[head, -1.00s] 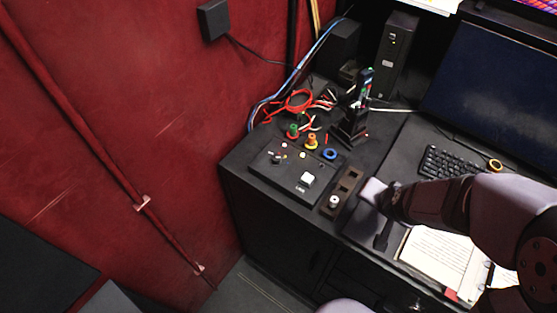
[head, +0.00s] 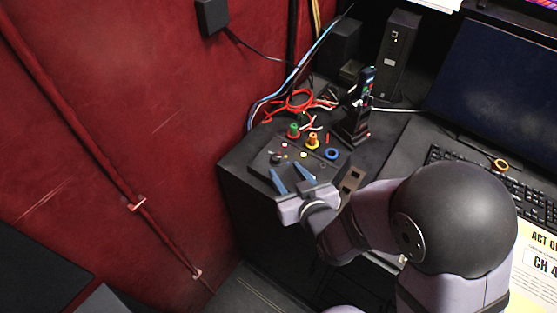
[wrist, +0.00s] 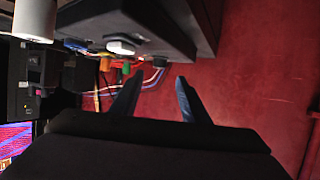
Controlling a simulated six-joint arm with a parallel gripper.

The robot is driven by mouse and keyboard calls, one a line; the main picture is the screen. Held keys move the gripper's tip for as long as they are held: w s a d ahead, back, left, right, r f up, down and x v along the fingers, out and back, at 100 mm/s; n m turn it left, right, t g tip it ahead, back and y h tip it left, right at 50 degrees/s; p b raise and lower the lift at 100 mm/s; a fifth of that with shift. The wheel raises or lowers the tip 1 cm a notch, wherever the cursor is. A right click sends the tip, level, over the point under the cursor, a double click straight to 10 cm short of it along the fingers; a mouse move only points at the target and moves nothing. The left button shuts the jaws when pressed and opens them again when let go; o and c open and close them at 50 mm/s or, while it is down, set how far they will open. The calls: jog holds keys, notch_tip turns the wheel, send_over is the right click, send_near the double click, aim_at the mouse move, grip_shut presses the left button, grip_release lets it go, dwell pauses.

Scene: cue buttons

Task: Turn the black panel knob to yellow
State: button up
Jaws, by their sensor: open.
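The black panel (head: 262,166) sits on the left front corner of the dark desk. A small dark knob (head: 276,158) with a pale mark shows near its left side, ringed by small lit dots; its exact setting is too small to read. My gripper (head: 291,175) is open and empty over the panel's front part, its two blue fingers pointing toward the knob but apart from it. In the wrist view my gripper (wrist: 157,88) shows open fingers with red wall between them. The panel's white button (wrist: 121,46) shows there, but my gripper hides it in the head view.
Red cables (head: 290,106) and an upright black handset (head: 358,115) are farther back. The red wall (head: 130,130) borders the left.

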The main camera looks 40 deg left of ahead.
aim_at(276, 158)
jog(key=shift+p+x, duration=1.1)
jog(key=shift+x, duration=2.55)
jog(key=shift+c, duration=0.4)
grip_shut()
